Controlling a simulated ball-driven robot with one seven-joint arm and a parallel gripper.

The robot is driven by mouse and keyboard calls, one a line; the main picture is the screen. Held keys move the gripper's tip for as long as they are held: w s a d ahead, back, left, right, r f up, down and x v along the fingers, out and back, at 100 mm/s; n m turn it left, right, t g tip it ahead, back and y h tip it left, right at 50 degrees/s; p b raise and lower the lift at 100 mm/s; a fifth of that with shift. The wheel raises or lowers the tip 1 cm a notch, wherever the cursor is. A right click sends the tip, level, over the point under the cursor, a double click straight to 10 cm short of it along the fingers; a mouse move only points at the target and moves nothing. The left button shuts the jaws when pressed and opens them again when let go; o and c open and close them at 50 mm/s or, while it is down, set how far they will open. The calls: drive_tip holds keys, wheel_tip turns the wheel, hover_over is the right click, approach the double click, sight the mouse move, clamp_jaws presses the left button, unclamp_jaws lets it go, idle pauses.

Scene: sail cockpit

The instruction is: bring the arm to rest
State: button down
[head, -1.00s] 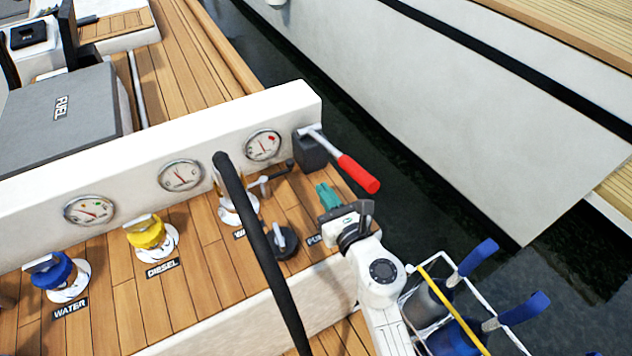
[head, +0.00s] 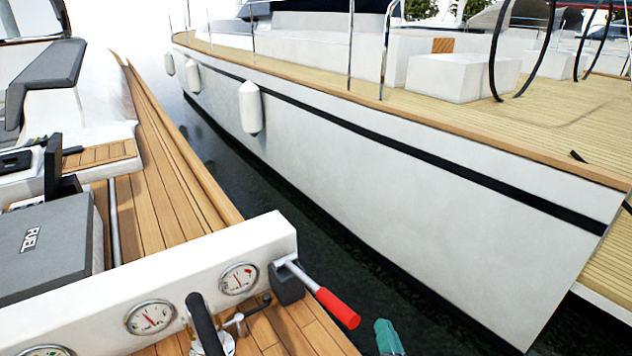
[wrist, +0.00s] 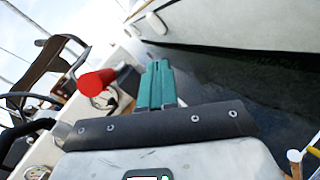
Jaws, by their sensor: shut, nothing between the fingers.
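My gripper (wrist: 156,88) has green fingers that lie together, shut and empty, in the wrist view. In the head view only its green tip (head: 388,338) shows at the bottom edge, right of and below the red-handled lever (head: 337,307). The rest of my arm is out of the head view. In the wrist view the red handle (wrist: 97,82) shows to the left of the fingers, apart from them in the picture. Beyond the fingers there is dark water.
A white panel (head: 200,270) with round gauges (head: 150,317) stands on the teak deck at the lower left. A grey box marked FUEL (head: 45,250) is behind it. A neighbouring white hull (head: 400,210) lies across the dark water (head: 340,260), with white fenders (head: 250,107).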

drive_tip(key=s+d+f+m+g+h, duration=0.35)
drive_tip(key=s+d+m, duration=0.25)
drive_tip(key=d+m, duration=0.45)
drive_tip(key=s+d+f+m+g+h, duration=0.35)
drive_tip(key=s+d+m+h, duration=0.2)
drive_tip(key=d+m, duration=0.45)
drive_tip(key=s+a+f+m+g+y+p, duration=0.1)
drive_tip(key=s+a+f+m+g+y, duration=0.1)
drive_tip(key=s, duration=0.7)
drive_tip(key=s+a+f+m+g+y, duration=0.3)
drive_tip(key=s+a+m+g+y, duration=0.1)
drive_tip(key=s+m+g, duration=0.3)
drive_tip(key=s+m, duration=0.2)
drive_tip(key=s, duration=0.1)
drive_tip(key=shift+s+g+p, duration=0.3)
drive_tip(key=shift+p, duration=0.05)
